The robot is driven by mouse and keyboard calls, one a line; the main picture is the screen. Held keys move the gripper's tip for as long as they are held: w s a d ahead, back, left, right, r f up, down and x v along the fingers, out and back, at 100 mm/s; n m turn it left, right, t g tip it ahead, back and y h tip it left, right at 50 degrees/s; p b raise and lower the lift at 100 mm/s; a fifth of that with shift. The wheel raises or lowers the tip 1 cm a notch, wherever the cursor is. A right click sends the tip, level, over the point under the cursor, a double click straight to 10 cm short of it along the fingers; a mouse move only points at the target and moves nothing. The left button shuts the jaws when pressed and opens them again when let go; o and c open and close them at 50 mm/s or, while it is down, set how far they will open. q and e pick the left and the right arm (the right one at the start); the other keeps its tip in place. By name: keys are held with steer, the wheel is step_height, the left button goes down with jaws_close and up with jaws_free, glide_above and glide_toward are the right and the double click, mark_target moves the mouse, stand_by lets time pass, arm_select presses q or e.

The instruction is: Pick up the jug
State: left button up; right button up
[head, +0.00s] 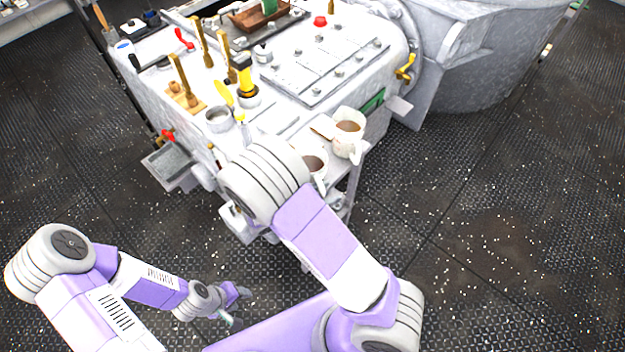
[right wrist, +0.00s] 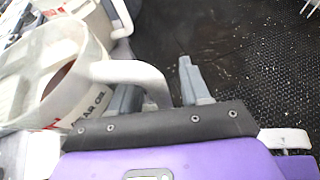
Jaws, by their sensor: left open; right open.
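A white jug (right wrist: 45,75) with printed lettering and a thick white handle (right wrist: 135,72) fills the left of the right wrist view. In the head view a white vessel with brown contents (head: 313,163), partly hidden by my right arm, appears to be this jug. My right gripper (right wrist: 157,78) is open at the handle; its end seems to lie between the fingers, but contact cannot be told. In the head view the right gripper is hidden behind its arm. My left gripper (head: 236,306) is open and empty, low above the floor.
A second white vessel with brown contents (head: 348,127) stands close behind the jug. Dark open floor (head: 480,220) lies to the right.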

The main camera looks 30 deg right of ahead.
steer(key=shift+d, duration=0.1)
jaws_close()
stand_by(0.7)
step_height(320, 180, up, 10)
steer(key=p, duration=0.4)
stand_by(0.6)
stand_by(0.4)
steer(key=c, duration=0.7)
jaws_free()
jaws_close()
